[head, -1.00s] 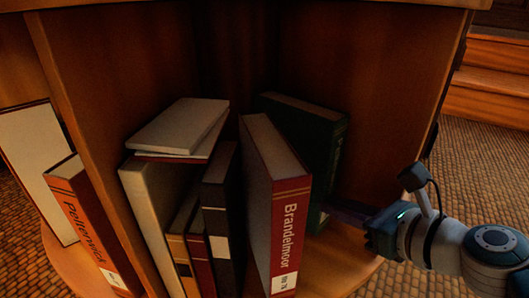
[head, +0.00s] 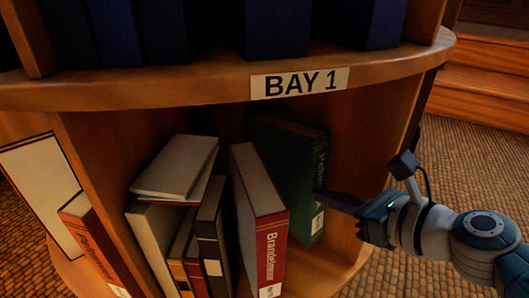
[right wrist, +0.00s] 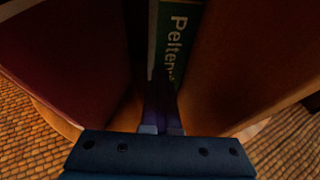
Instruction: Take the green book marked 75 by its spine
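The green book (head: 290,165) stands tilted at the right of the lower shelf, its spine facing out with "Pelten" lettering. A pale label shows low on the spine in the head view; its number is not readable. The spine also shows in the right wrist view (right wrist: 177,38), its lower part hidden behind my fingers. My right gripper (head: 322,194) points at the spine from the front right, its fingers close together with no book between them. The fingertips overlap the lower spine in view; I cannot tell if they touch. My left gripper is not in view.
The red Brandelmoor book (head: 271,250) leans just left of the green book. Several books stand further left, with a grey book (head: 178,167) lying on top. The shelf's right side wall (head: 375,140) is close to my right gripper. A BAY 1 board (head: 300,83) runs above.

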